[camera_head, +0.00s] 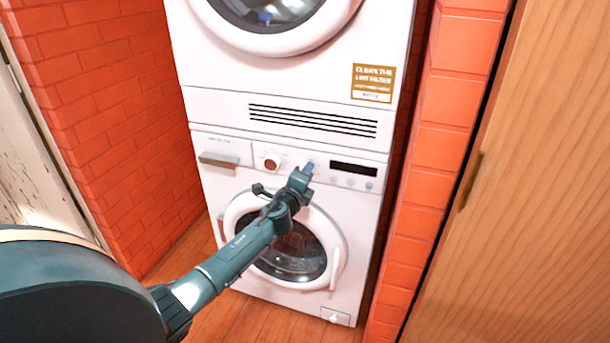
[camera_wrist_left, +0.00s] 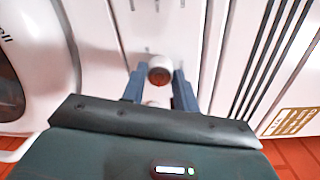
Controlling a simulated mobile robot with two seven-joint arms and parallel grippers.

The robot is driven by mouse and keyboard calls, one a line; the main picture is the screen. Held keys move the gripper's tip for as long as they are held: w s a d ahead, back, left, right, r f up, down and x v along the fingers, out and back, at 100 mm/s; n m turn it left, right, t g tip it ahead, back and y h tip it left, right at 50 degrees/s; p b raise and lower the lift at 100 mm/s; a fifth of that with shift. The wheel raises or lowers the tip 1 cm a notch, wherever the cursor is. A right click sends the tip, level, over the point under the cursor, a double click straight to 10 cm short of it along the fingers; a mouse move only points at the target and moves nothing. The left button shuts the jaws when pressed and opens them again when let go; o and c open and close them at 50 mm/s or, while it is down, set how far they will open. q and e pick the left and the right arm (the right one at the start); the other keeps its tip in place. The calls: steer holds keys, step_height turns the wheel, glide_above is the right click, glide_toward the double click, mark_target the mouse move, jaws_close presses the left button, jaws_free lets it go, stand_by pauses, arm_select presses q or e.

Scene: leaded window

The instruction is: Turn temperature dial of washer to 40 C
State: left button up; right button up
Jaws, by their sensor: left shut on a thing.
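The white washer (camera_head: 212,183) stands below a stacked dryer. Its panel has a round red-brown dial (camera_head: 272,162) on the left, apart from my fingers in the head view. My left gripper (camera_head: 308,167) is at the panel just right of that dial, shut on a small pale dial that it hides in the head view. In the left wrist view, the pale dial (camera_wrist_left: 152,103) shows partly between my fingers (camera_wrist_left: 158,84), and the red-brown dial (camera_wrist_left: 159,70) shows beyond it. The dial marks are too small to read. My right gripper is out of view.
A dark display (camera_head: 354,170) with small buttons (camera_head: 352,182) lies right of my gripper. The detergent drawer handle (camera_head: 219,160) is at the left. My left arm passes before the round door (camera_head: 238,210). Brick walls (camera_head: 110,105) flank the machines closely.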

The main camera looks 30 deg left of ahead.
arm_select(q)
steer(key=shift+m, duration=2)
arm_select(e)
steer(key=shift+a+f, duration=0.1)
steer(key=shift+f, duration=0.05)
arm_select(q)
steer(key=o, duration=1)
steer(key=shift+c, duration=0.2)
steer(key=p+v, duration=0.2)
steer(key=v, duration=1.1)
steer(key=shift+p, duration=0.3)
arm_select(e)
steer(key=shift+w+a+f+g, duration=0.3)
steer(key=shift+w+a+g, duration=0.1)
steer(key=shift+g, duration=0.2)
